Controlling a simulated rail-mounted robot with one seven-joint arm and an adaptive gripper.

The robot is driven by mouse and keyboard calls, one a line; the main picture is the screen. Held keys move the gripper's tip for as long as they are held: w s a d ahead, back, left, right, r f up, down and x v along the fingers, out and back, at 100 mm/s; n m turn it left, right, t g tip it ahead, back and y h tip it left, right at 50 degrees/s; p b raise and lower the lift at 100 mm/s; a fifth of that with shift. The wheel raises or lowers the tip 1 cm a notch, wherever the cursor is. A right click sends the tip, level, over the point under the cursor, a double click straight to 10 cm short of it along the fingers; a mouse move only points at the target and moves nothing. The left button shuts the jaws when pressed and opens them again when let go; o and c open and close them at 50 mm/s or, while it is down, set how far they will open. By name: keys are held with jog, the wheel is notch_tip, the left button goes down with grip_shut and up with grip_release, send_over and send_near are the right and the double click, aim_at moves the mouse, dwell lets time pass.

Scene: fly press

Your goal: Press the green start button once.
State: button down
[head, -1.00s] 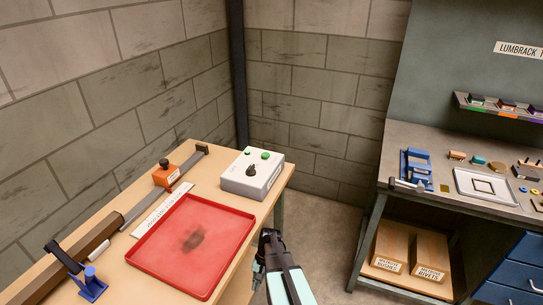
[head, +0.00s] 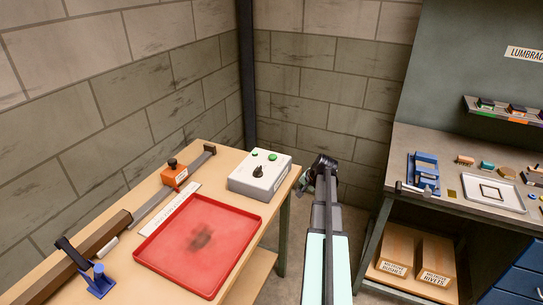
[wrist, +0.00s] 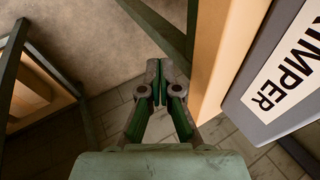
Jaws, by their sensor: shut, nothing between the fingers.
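The control box (head: 253,187) is light grey and stands at the far right corner of the wooden bench. Its top carries a larger green button (head: 273,157), a smaller green round piece (head: 255,154) and a black knob (head: 258,172). I cannot read which green piece is marked start. My gripper (wrist: 157,92) is shut and empty in the wrist view, beyond the bench edge. The box's grey side (wrist: 232,108), with a label ending "RIMPER", is to its right, apart from it. The green pieces are out of the wrist view. In the head view my arm mostly hides the gripper, right of the box.
A red tray (head: 170,255) lies on the bench in front of the box. An orange block (head: 175,177) on a long bar and a white label strip are at left. A second bench (head: 400,150) with tools stands at right, with open floor between.

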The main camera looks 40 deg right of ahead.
jog(key=d+r+t+h, duration=0.1)
jog(key=d+r+h, duration=0.1)
jog(key=d+r, duration=0.7)
notch_tip(320, 180, up, 16)
jog(key=n+t+y+p, duration=0.2)
jog(key=n+p, duration=0.4)
jog(key=p, duration=0.1)
send_over(274, 156)
jog(key=shift+s+a+f, duration=0.1)
jog(key=shift+f, duration=0.1)
jog(key=shift+f, duration=0.1)
jog(key=shift+f+b, duration=1.85)
jog(key=shift+f, duration=2.45)
jog(key=shift+f, duration=0.15)
jog(key=shift+f+b, duration=0.3)
jog(key=shift+b, duration=0.1)
